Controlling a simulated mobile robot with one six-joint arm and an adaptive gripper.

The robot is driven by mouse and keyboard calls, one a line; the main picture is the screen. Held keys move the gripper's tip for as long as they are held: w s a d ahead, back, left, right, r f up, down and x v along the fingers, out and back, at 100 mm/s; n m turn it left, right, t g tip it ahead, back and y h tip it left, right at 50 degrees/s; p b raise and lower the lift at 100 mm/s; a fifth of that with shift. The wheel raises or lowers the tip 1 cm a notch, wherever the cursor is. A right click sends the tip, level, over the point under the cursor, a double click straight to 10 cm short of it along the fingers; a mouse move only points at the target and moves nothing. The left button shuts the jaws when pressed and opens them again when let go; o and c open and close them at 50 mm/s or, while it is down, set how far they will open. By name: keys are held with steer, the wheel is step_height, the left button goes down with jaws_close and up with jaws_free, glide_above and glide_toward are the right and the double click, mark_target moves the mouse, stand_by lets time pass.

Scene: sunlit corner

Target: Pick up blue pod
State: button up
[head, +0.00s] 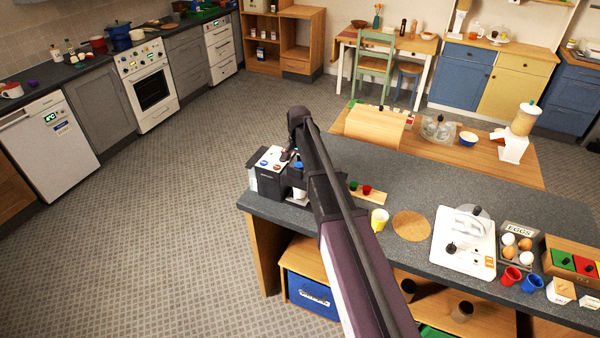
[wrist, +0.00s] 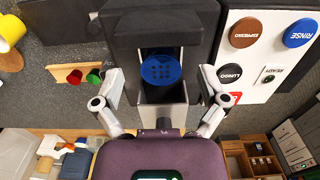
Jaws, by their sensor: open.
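A round blue piece with dark dots (wrist: 162,70), which looks like the blue pod, sits in the dark opening of the coffee machine (wrist: 160,22). In the wrist view my gripper (wrist: 161,84) is open, with one finger on each side of this opening and nothing held. I cannot tell whether the fingers touch the machine. In the head view the coffee machine (head: 268,183) stands at the left end of the dark counter, and a bit of blue (head: 299,165) shows beside my arm. My arm hides most of the gripper there.
A wooden holder (head: 375,197) with a green pod (head: 353,185) and a red pod (head: 367,190) lies right of the machine. A yellow cup (head: 380,219) and a round wooden board (head: 411,226) stand nearby. The machine's button panel (wrist: 262,55) is close to my right finger.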

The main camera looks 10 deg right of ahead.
steer(key=shift+f+b, duration=0.4)
steer(key=shift+f, duration=0.3)
steer(key=c, duration=0.8)
